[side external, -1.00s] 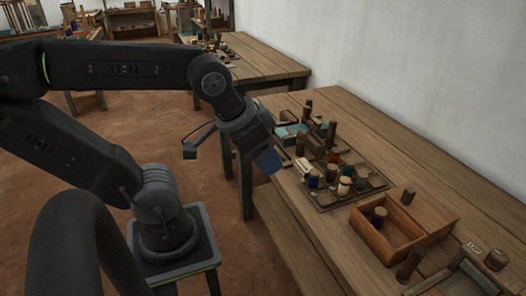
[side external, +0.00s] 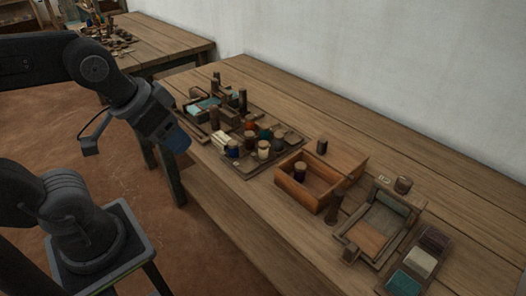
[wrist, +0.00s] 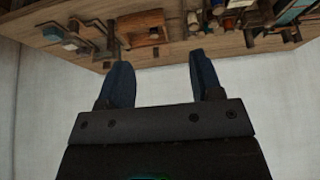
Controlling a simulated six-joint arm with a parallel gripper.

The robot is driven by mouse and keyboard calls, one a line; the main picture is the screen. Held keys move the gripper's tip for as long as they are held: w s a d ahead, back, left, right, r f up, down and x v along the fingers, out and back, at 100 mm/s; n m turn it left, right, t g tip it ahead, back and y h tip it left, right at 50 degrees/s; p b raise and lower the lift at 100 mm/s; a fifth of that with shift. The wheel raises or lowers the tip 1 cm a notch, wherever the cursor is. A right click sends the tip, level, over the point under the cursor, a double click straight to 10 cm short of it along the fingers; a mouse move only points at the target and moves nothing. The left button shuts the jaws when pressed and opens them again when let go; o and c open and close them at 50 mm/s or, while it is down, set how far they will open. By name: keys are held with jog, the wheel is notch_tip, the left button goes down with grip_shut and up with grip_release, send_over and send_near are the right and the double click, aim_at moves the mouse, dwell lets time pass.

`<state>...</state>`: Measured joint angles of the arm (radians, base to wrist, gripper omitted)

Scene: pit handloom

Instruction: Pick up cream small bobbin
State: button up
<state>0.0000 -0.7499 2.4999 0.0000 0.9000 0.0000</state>
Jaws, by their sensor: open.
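The cream small bobbin (side external: 263,150) stands upright among other bobbins on a dark tray (side external: 262,170) on the wooden table. In the wrist view, a small cream shape near the top edge (wrist: 192,18) looks like it, but is too small to be sure. My gripper (side external: 177,139), with blue fingers, is off the near edge of the table, left of the tray and apart from the bobbin. In the wrist view my gripper (wrist: 160,65) is open, with nothing between its fingers.
A wooden box (side external: 321,177) holding a dark bobbin is right of the tray. A wooden frame (side external: 380,222) and a tray of coloured blocks (side external: 420,261) lie farther right. Upright pegs (side external: 242,100) stand behind the bobbins. The table's back strip is clear, along a white wall (side external: 420,70).

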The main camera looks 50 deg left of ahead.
jog(key=shift+c, duration=1.1)
jog(key=n+g+y, duration=0.2)
jog(key=n+y, duration=0.1)
jog(key=n, duration=0.6)
send_over(263, 143)
jog(key=s+d, duration=0.3)
jog(key=s, duration=0.1)
notch_tip(263, 143, down, 12)
jog(key=x, duration=0.8)
jog(key=shift+w+f, duration=0.3)
jog(key=shift+x, duration=2.8)
jog(key=shift+s+d, duration=0.1)
jog(key=shift+s, duration=0.05)
